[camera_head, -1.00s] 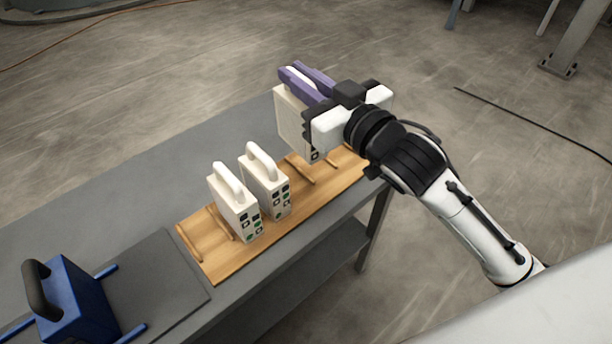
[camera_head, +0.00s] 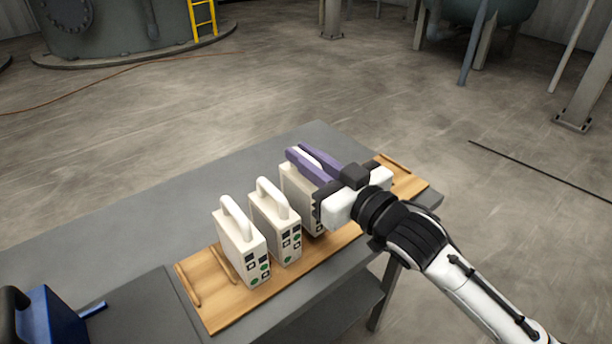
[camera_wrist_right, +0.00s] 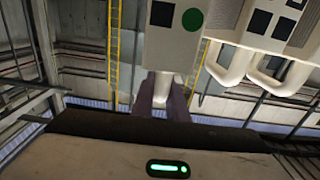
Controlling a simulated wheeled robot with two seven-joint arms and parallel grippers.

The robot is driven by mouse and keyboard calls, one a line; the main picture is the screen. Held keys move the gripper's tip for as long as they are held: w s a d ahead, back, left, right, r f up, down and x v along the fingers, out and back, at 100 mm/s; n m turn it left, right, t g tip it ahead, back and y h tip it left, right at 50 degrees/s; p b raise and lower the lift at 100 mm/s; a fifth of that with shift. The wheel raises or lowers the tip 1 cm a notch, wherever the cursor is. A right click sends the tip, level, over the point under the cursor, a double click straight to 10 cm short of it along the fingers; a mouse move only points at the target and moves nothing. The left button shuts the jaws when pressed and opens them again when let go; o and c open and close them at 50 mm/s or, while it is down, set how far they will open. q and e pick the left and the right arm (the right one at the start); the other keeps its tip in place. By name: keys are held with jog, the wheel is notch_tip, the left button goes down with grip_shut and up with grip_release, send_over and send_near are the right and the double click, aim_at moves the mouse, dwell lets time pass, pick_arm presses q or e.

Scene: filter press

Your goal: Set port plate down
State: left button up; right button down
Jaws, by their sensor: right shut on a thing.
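My right gripper (camera_head: 299,153) is shut on the handle of a cream port plate (camera_head: 298,188). The plate is upright, in line with two similar plates and just right of the nearer-standing one. Its foot is at about the height of the wooden board (camera_head: 216,306); I cannot tell whether it touches. In the right wrist view the purple fingers (camera_wrist_right: 162,97) close around the white handle, below the plate's face (camera_wrist_right: 176,35) with black squares and a green disc. The other two plates (camera_head: 243,256) (camera_head: 277,228) stand upright on the board, handles up. My left gripper is not in view.
The board has low wooden strips and lies on a grey table (camera_head: 110,215). Its right end (camera_head: 408,182) is bare. The table behind the plates is clear.

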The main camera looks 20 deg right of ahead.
jog(key=shift+f, duration=1.65)
jog(key=c, duration=1.7)
grip_release()
jog(key=shift+f, duration=0.1)
jog(key=shift+c, duration=0.2)
jog(key=shift+s, duration=0.1)
jog(key=b+v, duration=0.1)
jog(key=v, duration=1.1)
